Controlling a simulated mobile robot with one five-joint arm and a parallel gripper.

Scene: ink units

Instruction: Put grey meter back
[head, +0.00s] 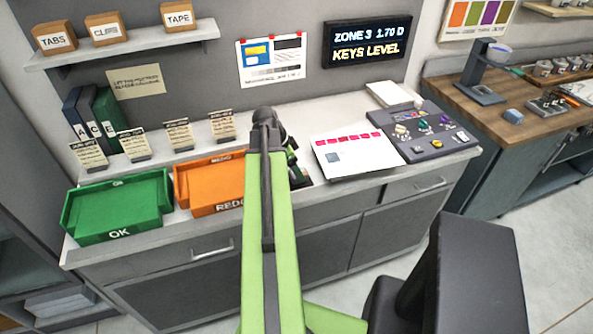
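I cannot pick out a grey meter for certain in the head view. My green arm rises through the middle and covers part of the counter (336,193) behind it. A small dark and green part of my arm end shows just right of the upper link, low over the counter. I cannot make out gripper fingers there, nor whether anything is held. A dark grey console (437,151) with coloured knobs stands on the counter's right part. A white sheet with red patches (357,158) lies left of it, right of my arm.
A green OK tray (119,234) and an orange tray (215,208) stand at the counter's left front, with several small cards behind them. Binders (97,118) stand at the back left. A wooden side bench (493,118) at the right holds a stand (485,75) and several small items.

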